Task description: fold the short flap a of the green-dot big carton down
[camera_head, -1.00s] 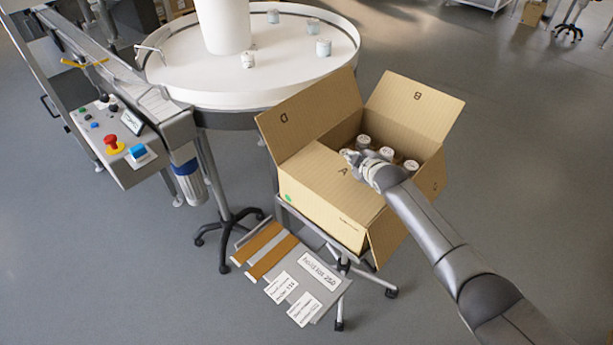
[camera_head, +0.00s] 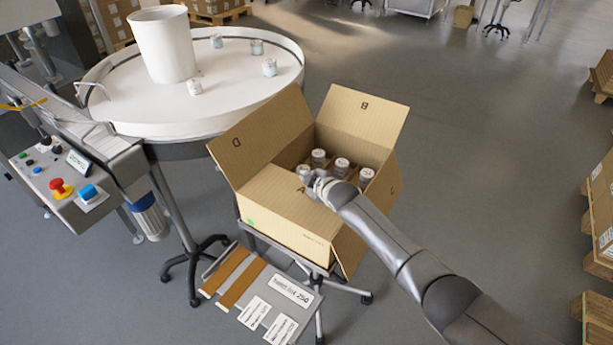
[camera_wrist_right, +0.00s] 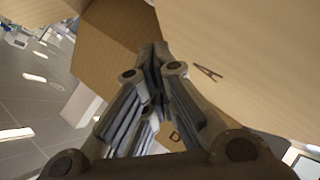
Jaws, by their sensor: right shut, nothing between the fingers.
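The green-dot big carton (camera_head: 285,228) stands open on a small stand, with a green dot low on its near wall. Short flap A (camera_head: 272,188) leans inward over the near part of the opening. Flaps D (camera_head: 262,135) and B (camera_head: 362,115) stand up and outward. Several capped jars (camera_head: 341,166) show inside. My right gripper (camera_head: 314,182) is shut and empty at flap A's inner edge; contact is unclear. In the right wrist view, the closed fingers (camera_wrist_right: 155,58) are beside flap A (camera_wrist_right: 245,75). My left gripper is out of view.
A round white table (camera_head: 130,105) with several jars stands behind left. A control panel (camera_head: 70,185) is at the left. A grey board (camera_head: 255,293) with labels and brown strips is below the carton. Stacked cartons (camera_head: 603,205) stand far right; the floor between is open.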

